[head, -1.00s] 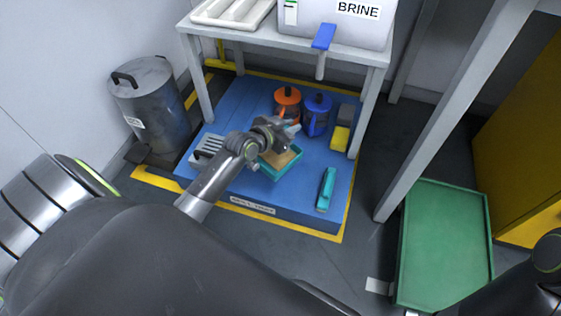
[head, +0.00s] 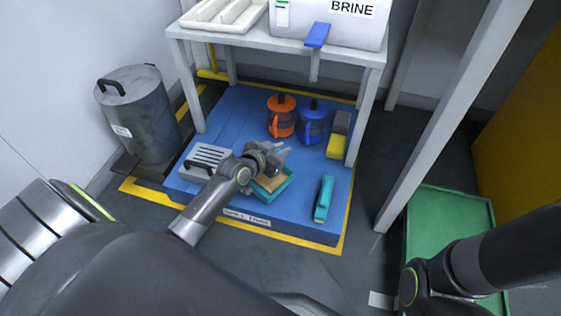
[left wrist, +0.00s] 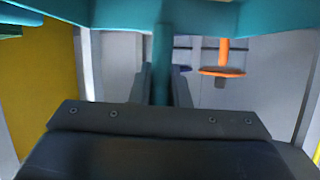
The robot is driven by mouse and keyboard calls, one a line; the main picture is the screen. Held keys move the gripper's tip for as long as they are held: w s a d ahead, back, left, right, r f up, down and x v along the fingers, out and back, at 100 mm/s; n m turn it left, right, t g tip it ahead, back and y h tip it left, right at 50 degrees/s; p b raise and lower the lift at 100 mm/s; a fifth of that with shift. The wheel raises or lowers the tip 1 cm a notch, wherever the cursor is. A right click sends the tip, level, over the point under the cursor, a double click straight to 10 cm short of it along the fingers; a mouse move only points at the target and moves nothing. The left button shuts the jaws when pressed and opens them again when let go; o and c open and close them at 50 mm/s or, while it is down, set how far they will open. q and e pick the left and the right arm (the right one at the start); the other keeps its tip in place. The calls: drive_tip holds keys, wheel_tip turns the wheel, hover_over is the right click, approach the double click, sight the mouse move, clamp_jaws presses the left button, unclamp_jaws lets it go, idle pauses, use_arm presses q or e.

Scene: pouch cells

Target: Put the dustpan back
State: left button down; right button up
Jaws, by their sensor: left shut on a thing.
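The dustpan (head: 284,193) is a teal pan with a tan inside, seen over the blue platform in the head view. My left gripper (head: 274,156) is at its far side and partly covers it. In the left wrist view, the left gripper (left wrist: 162,85) is shut on the teal handle, and a wide teal part of the dustpan (left wrist: 200,14) crosses the top. I cannot tell whether the pan touches the platform. My right arm enters at lower right; its gripper is not in view.
The blue platform (head: 225,120) also holds a teal brush-like thing (head: 323,200), an orange jug (head: 281,117), a blue jug (head: 313,122), a yellow block (head: 336,147) and a grey slotted box (head: 205,158). Table legs (head: 188,90) stand around it. A metal bin (head: 140,115) is left, a green tray (head: 450,210) right.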

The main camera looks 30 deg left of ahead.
use_arm(q)
drive_tip(key=shift+f+b, duration=1.45)
drive_tip(key=shift+f, duration=0.6)
drive_tip(key=shift+r, duration=0.1)
drive_tip(key=c, duration=1.4)
unclamp_jaws()
drive_tip(key=shift+o, duration=0.2)
